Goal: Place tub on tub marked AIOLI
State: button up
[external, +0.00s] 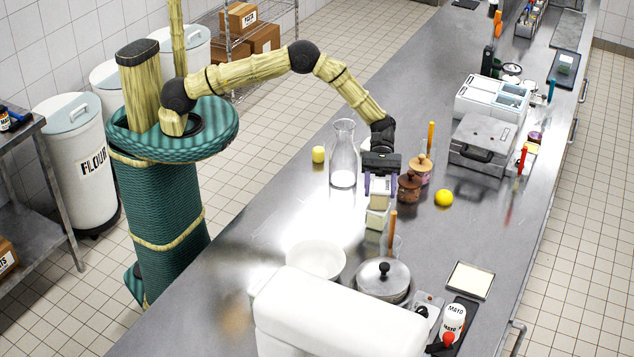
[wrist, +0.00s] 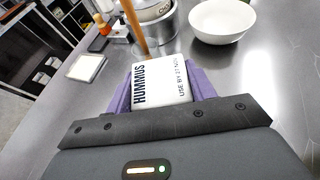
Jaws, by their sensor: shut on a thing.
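My gripper (external: 380,189) is shut on a white tub, whose face reads HUMMUS in the wrist view (wrist: 160,84). The purple fingers press on its two sides. In the external view the held tub (external: 380,186) is partly hidden by the fingers. Directly below it, a pale, cream-coloured tub (external: 376,219) stands on the steel counter. I cannot read AIOLI on any tub in these frames. Whether the held tub touches what is below is too small to tell.
A glass carafe (external: 343,155) stands left of my gripper, with brown jars (external: 409,187) close on its right. A clear holder with an orange-handled tool (external: 393,230) stands just in front. A white bowl (external: 316,259) and a lidded pot (external: 383,280) are nearer.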

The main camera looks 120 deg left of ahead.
jog(key=shift+f, duration=0.2)
jog(key=o, duration=1.1)
jog(key=shift+r, duration=0.1)
jog(key=shift+a, duration=0.1)
jog(key=b+v, duration=0.4)
jog(key=v, duration=0.8)
jog(key=shift+s, duration=0.1)
